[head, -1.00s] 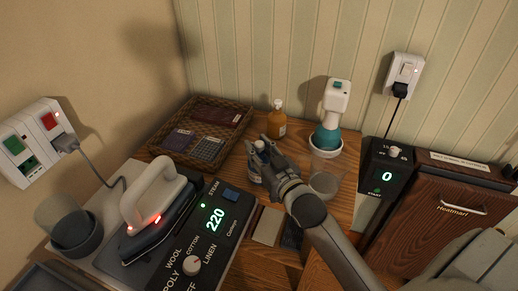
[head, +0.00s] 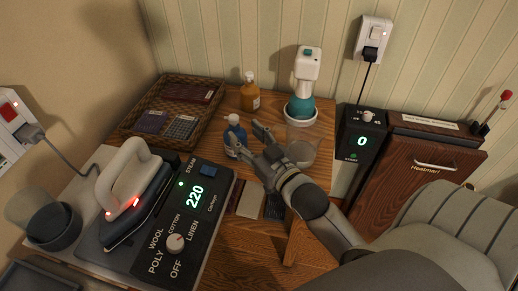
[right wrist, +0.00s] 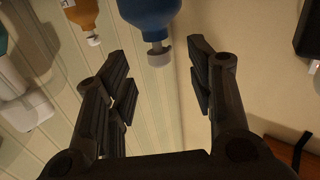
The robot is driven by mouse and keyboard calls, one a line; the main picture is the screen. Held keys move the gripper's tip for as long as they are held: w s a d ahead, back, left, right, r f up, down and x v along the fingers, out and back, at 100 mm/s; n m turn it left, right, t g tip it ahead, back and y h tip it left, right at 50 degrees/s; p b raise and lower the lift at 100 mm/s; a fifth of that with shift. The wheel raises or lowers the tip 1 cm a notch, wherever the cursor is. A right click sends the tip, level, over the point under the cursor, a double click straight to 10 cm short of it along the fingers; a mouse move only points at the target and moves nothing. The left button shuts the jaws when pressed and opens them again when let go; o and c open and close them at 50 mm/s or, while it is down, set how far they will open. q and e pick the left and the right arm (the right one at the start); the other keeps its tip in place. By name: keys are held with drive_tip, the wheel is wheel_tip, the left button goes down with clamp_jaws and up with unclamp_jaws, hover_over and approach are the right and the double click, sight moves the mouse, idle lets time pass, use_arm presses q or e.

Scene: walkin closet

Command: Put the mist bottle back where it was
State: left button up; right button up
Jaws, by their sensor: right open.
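The mist bottle, a small blue bottle (head: 235,134) with a pale top, stands upright on the wooden table between the basket and the glass cup. It also shows large in the right wrist view (right wrist: 148,14), upside down there, with its grey-white nozzle towards me. My right gripper (head: 248,142) is open right beside the bottle; it also shows in the right wrist view (right wrist: 156,54). The fingers are spread and the bottle lies just past their tips, with nothing gripped. The bottle's lower part is partly hidden by a finger in the head view. My left gripper is not in view.
An amber bottle (head: 250,92) and a teal-and-white device (head: 306,72) in a white cup stand behind. A clear cup (head: 300,152) is close right of my gripper. A wicker basket (head: 140,122) and an iron (head: 128,190) on its lit station are left.

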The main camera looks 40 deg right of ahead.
drive_tip(key=s, duration=0.5)
drive_tip(key=shift+s, duration=0.1)
idle(0.6)
